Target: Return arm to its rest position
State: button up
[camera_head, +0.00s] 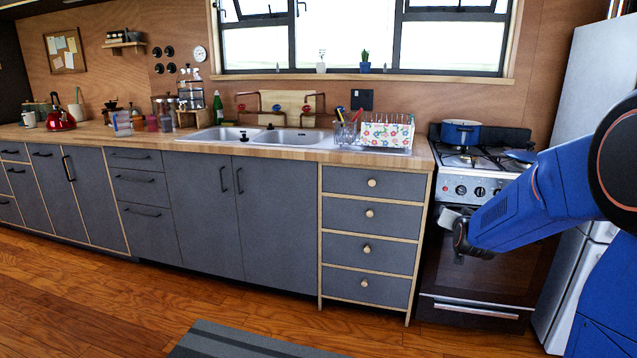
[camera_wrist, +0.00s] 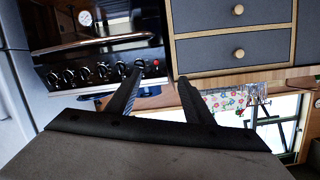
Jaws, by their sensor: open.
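My blue arm (camera_head: 530,200) reaches in from the right edge in the head view, bent, with its forearm pointing left and down in front of the stove. My gripper (camera_head: 452,222) is at the forearm's end, in front of the oven door and close to the last drawer column; it is small and partly hidden there. In the wrist view my gripper (camera_wrist: 160,77) shows two dark fingers held apart, with nothing between them. The wrist picture is upside down.
The stove (camera_head: 471,188) carries a blue pot (camera_head: 460,132) and stands beside the grey drawers (camera_head: 370,212). A fridge (camera_head: 598,85) is at the right. A dish rack (camera_head: 375,135) and sink (camera_head: 290,137) are on the counter. The wooden floor (camera_head: 90,300) is clear except for a grey mat (camera_head: 235,342).

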jog(key=s+a+f+n+g+y, duration=0.1)
jog(key=s+a+n+g, duration=0.1)
jog(key=s, duration=1.4)
jog(key=s+a+f+n+g+y, duration=0.1)
jog(key=s+a+g, duration=0.3)
jog(key=s, duration=1.2)
jog(key=s+a+f+n+g+y, duration=0.2)
jog(key=s+a, duration=0.6)
jog(key=s, duration=0.8)
jog(key=shift+s+a+f+n+g, duration=0.15)
jog(key=shift+f+n+g, duration=0.35)
jog(key=shift+g, duration=0.5)
jog(key=shift+r, duration=0.1)
